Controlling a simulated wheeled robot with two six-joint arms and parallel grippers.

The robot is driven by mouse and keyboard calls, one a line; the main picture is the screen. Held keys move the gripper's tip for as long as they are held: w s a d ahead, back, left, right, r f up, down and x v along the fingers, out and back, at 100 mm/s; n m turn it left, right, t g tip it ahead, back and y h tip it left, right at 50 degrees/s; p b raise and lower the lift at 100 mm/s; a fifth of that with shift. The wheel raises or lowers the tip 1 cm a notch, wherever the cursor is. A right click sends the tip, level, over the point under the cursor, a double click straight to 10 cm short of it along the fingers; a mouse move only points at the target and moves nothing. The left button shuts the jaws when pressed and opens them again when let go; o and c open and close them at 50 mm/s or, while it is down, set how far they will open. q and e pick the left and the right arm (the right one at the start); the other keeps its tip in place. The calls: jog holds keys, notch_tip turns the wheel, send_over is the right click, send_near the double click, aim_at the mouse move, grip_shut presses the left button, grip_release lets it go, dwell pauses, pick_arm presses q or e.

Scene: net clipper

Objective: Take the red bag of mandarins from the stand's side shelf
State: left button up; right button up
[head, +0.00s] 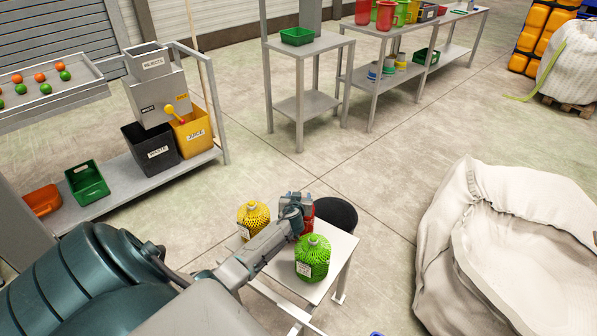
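A small pale side shelf (338,262) stands at the lower middle of the head view. On it are a yellow net bag (253,217) at the left, a green net bag (312,262) at the front right, and a red bag (307,224) between and behind them. The red bag is mostly hidden by my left gripper (299,207), whose arm reaches in from the lower left. The gripper is right at the red bag; its fingers are not clear, so I cannot tell whether they are closed on it. My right gripper is out of view.
A dark round seat (337,213) stands just behind the side shelf. A large white sack (505,255) fills the right. A bench with black (150,153) and yellow (190,135) bins is at the left.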

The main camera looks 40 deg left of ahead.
pick_arm(q)
jog(key=shift+r, duration=0.1)
grip_shut()
dwell(0.3)
